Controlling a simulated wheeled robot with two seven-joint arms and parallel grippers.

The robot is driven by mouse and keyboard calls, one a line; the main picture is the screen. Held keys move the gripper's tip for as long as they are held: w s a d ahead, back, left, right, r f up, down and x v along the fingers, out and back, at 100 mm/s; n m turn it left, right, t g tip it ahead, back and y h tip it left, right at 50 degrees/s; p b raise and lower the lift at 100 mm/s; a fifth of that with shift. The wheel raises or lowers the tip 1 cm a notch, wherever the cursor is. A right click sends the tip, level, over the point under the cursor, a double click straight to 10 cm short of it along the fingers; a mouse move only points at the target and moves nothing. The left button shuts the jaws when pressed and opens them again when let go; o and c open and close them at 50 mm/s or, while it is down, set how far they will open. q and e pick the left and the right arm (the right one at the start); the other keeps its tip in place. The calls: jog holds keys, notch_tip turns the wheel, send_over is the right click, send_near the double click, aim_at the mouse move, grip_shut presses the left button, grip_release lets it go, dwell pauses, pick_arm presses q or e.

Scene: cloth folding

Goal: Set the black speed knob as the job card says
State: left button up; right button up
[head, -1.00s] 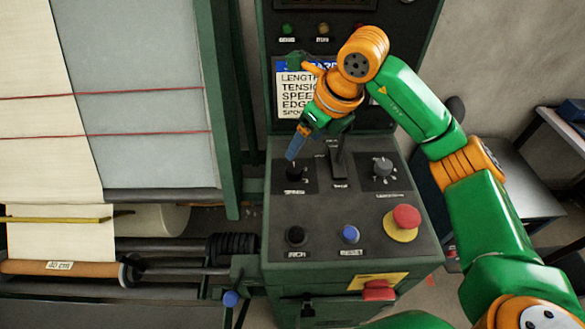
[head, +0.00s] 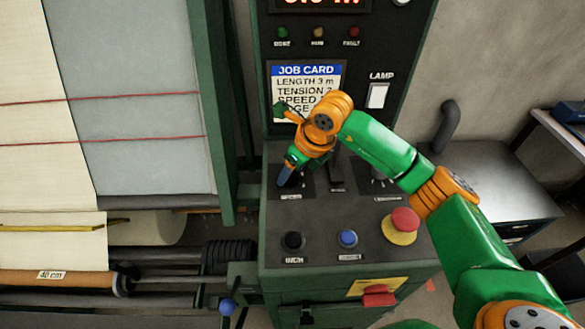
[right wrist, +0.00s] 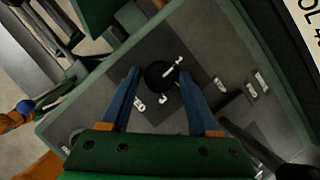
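The black speed knob (right wrist: 158,76) sits on the console's dark panel, with a white pointer mark and small white numbers around it in the right wrist view. My right gripper (right wrist: 159,73) has its two blue fingers apart, one on each side of the knob, with small gaps visible. In the head view, my right gripper (head: 286,182) points down at the knob's place and mostly hides it. The job card (head: 305,77) reads length 3 m and tension 2; my arm covers the speed value. My left gripper is not in view.
A lever (head: 337,172) stands right of the knob. A black button (head: 293,240), a blue button (head: 348,238) and a red mushroom button (head: 404,221) are nearer the front. A lamp switch (head: 377,96) is on the upright panel. The loom frame (head: 213,110) stands left.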

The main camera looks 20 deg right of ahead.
grip_shut()
jog(key=m+h+b, duration=0.1)
jog(key=m+b, duration=0.1)
jog(key=m, duration=0.1)
jog(key=m+h+b, duration=0.1)
jog(key=m+b, duration=0.1)
jog(key=shift+a+f+m+t, duration=0.1)
jog(key=shift+a+m+t, duration=0.1)
jog(key=shift+m+t, duration=0.2)
jog(key=m+h+b, duration=0.1)
jog(key=m+b, duration=0.1)
jog(key=m, duration=0.1)
jog(key=shift+a+m+g+h+b, duration=0.1)
jog(key=shift+m+g+h+b, duration=0.4)
jog(key=shift+m, duration=1)
jog(key=shift+h, duration=0.3)
jog(key=shift+o, duration=2.2)
grip_release()
